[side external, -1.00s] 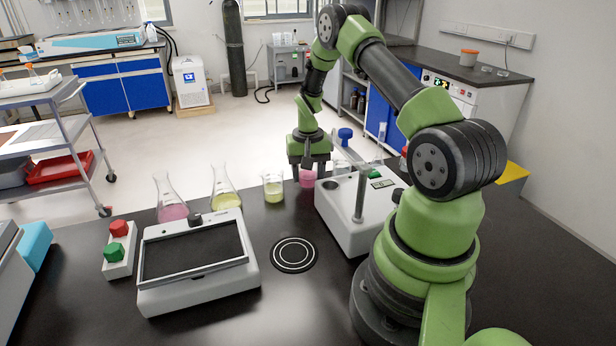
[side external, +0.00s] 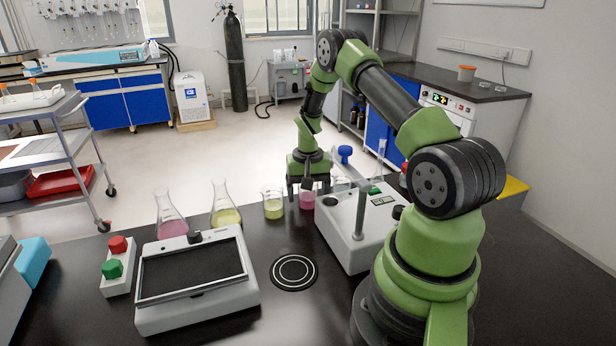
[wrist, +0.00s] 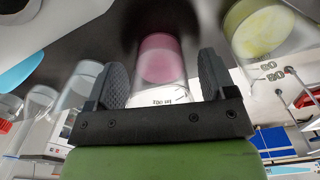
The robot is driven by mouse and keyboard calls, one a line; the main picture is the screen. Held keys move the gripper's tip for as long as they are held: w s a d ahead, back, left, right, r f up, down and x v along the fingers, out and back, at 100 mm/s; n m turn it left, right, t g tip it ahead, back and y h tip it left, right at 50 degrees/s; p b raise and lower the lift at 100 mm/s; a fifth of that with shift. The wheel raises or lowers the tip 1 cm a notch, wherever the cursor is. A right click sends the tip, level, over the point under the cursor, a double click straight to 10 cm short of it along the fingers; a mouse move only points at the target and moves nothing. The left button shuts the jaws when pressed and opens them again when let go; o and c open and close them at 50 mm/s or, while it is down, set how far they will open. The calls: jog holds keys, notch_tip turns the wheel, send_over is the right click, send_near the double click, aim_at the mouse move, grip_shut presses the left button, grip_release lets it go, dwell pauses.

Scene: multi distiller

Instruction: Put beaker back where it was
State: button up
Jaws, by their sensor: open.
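A beaker with pink liquid (side external: 307,201) stands on the black bench, left of the white device (side external: 342,240). My gripper (side external: 308,194) is open at this beaker, pointing down. In the wrist view the pink beaker (wrist: 162,60) is between the spread fingers of my gripper (wrist: 164,80), with gaps at both sides. A beaker with yellow-green liquid (side external: 273,207) stands just left of it and also shows in the wrist view (wrist: 262,28). A round ringed plate (side external: 294,272) on the bench is bare.
Two flasks, one pink (side external: 171,222) and one yellow (side external: 226,212), stand farther left. A framed dark panel (side external: 195,275) and a button box (side external: 117,265) sit in front of them. A post with a blue-topped part (side external: 345,154) rises by the white device, close to my gripper.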

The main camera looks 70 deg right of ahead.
notch_tip(320, 180, up, 12)
jog(key=shift+f, duration=0.15)
jog(key=a+r+n+t, duration=0.3)
jog(key=a+r, duration=1.1)
jog(key=s+a+r+n+t+y, duration=0.2)
jog(key=s+a+r+n+t, duration=0.2)
jog(key=s+a, duration=0.8)
jog(key=shift+s+a, duration=0.25)
jog(key=shift+s, duration=0.3)
